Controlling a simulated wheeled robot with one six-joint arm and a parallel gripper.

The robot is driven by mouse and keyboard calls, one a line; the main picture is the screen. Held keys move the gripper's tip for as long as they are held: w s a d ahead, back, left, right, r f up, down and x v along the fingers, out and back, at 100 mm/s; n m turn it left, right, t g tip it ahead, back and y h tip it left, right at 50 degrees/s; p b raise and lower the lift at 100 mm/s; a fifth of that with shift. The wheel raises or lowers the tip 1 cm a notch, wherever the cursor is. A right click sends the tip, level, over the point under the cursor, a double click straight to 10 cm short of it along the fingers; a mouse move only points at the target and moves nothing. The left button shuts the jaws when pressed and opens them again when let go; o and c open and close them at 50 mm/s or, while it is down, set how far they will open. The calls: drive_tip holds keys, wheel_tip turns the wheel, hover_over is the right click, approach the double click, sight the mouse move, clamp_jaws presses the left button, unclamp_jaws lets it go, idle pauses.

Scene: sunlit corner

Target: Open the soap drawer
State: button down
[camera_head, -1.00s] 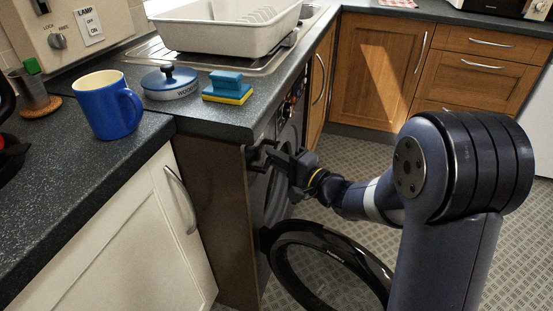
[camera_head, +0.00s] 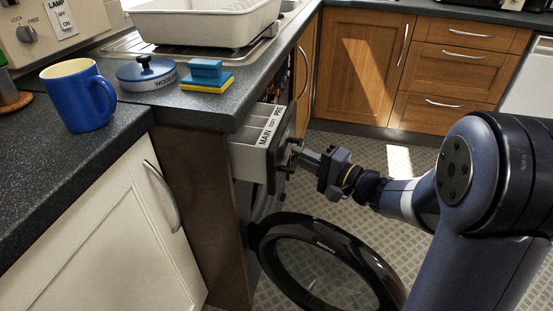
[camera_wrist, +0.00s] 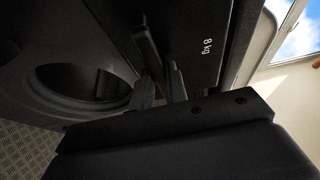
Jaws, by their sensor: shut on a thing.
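The soap drawer (camera_head: 256,150) sticks out of the washing machine's front, below the counter. Its compartments carry labels, with "MAIN" and "PRE" readable, and its front is dark. My gripper (camera_head: 295,157) is at the drawer front, shut on its handle. In the wrist view, the fingers (camera_wrist: 162,88) are close around a dark bar by the drawer front (camera_wrist: 200,45), which is marked "8 kg". The exact contact is dark and partly hidden by the gripper body. The washing machine's round door (camera_head: 325,262) hangs open below the drawer.
A white cupboard (camera_head: 95,235) is at left. The patterned floor is clear at right.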

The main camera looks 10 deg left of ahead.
drive_tip(key=s+d+b, duration=0.1)
drive_tip(key=d, duration=0.7)
drive_tip(key=shift+s, duration=0.15)
drive_tip(key=shift+d, duration=0.1)
drive_tip(key=c, duration=1.4)
unclamp_jaws()
drive_tip(key=p+v, duration=0.1)
drive_tip(key=v, duration=0.9)
drive_tip(key=shift+s+d+p, duration=0.2)
drive_tip(key=shift+d+p, duration=0.1)
drive_tip(key=shift+p, duration=0.05)
drive_tip(key=b+x, duration=0.2)
drive_tip(key=x, duration=0.9)
drive_tip(key=shift+a, duration=0.1)
